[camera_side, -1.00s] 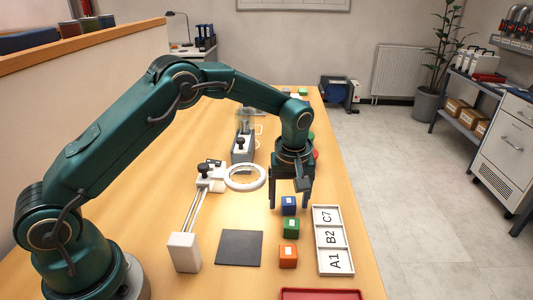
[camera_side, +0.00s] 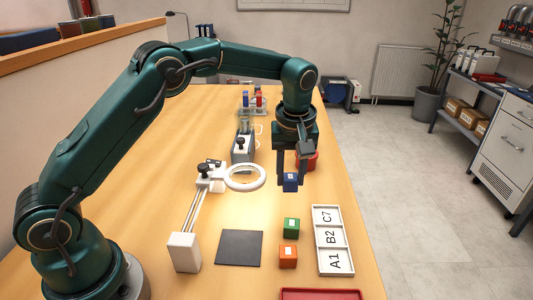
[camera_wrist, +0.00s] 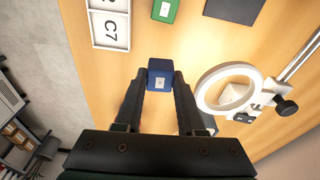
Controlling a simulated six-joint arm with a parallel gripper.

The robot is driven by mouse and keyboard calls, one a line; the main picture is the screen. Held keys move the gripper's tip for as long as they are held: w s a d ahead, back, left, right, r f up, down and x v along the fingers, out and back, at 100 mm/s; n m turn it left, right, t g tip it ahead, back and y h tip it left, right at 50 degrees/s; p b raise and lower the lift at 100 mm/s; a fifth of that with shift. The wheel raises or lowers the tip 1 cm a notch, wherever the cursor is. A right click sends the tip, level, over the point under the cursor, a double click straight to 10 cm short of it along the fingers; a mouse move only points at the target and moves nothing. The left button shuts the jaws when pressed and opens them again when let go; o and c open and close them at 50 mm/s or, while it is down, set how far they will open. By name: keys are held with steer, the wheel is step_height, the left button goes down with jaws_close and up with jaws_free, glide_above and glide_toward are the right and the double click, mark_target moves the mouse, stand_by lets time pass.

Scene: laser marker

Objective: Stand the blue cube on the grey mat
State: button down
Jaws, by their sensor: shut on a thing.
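The blue cube (camera_side: 290,183) with a white label is between the fingertips of my gripper (camera_side: 290,178). My gripper is shut on it and holds it above the table. In the wrist view the blue cube (camera_wrist: 160,72) sits between the two dark fingers of my gripper (camera_wrist: 160,82). The grey mat (camera_side: 239,248) lies flat and bare on the table, nearer the camera and to the left of the cube. Part of the grey mat (camera_wrist: 234,9) also shows at the top of the wrist view.
A green cube (camera_side: 291,227) and an orange cube (camera_side: 288,256) stand right of the mat. A ring magnifier (camera_side: 245,177) on a stand is left of my gripper. A red round container (camera_side: 307,162) is behind it.

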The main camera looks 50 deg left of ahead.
steer(key=r, duration=0.2)
steer(key=a+r, duration=0.1)
steer(key=r, duration=0.1)
steer(key=shift+s+a, duration=0.1)
steer(key=shift+s, duration=0.2)
steer(key=s+a, duration=0.1)
steer(key=s+a+r, duration=0.1)
steer(key=s+a, duration=0.1)
steer(key=s+a+r, duration=0.1)
steer(key=s+a, duration=0.1)
steer(key=shift+s+a, duration=0.2)
steer(key=shift+a, duration=0.05)
steer(key=s+a, duration=0.3)
steer(key=s, duration=0.3)
glide_above(240, 244)
steer(key=shift+m, duration=0.4)
steer(key=f, duration=0.8)
steer(key=shift+s+d, duration=0.2)
steer(key=shift+s, duration=0.1)
steer(key=shift+f, duration=2.05)
steer(key=shift+f, duration=0.1)
steer(key=c, duration=0.5)
jaws_free()
